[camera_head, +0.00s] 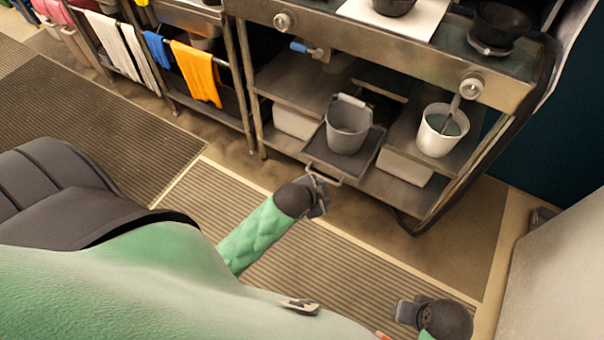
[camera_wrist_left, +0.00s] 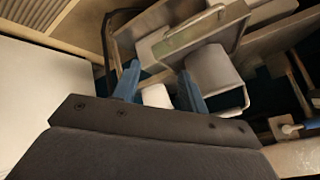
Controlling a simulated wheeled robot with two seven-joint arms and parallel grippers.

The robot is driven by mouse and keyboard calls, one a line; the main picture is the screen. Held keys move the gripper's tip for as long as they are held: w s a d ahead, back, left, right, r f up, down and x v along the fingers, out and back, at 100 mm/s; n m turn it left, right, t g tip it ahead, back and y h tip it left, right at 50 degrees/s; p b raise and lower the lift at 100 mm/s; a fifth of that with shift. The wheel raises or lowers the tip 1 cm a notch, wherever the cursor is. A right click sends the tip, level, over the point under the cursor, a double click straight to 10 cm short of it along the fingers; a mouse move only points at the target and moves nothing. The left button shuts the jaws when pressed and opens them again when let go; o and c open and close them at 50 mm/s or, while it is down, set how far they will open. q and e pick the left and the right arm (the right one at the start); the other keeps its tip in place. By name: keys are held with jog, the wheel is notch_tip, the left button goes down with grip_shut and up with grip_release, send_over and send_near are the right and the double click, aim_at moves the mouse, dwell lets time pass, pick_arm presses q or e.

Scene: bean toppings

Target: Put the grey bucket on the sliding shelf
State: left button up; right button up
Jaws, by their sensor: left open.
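The grey bucket (camera_head: 346,131) stands upright on the sliding shelf (camera_head: 318,152), a dark tray under the metal counter. The shelf is pulled out and has a metal handle (camera_head: 322,176) along its front. In the left wrist view the bucket (camera_wrist_left: 208,68), the shelf (camera_wrist_left: 226,38) and its handle (camera_wrist_left: 190,33) appear upside down. My left gripper (camera_head: 318,196) is just in front of the handle, open and empty, with blue fingers (camera_wrist_left: 158,88) apart. My right gripper (camera_head: 408,311) is low at the right, away from the counter; its fingers are unclear.
A white bucket (camera_head: 442,134) with liquid and a utensil stands right of the shelf. White bins (camera_head: 404,168) sit on the lower level. Black bowls (camera_head: 500,22) are on the counter top. A pale box-like surface (camera_head: 560,275) is at the right. Ribbed mats cover the floor.

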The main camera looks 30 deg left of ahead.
pick_arm(q)
jog(key=s+d+n+g, duration=0.2)
jog(key=s+n+g, duration=0.1)
jog(key=s, duration=0.6)
jog(key=s+d+n+g, duration=0.1)
jog(key=s+n+g, duration=0.2)
jog(key=s, duration=0.7)
jog(key=shift+s+d+f+n, duration=0.2)
jog(key=shift+d+n, duration=0.2)
jog(key=shift+n, duration=0.2)
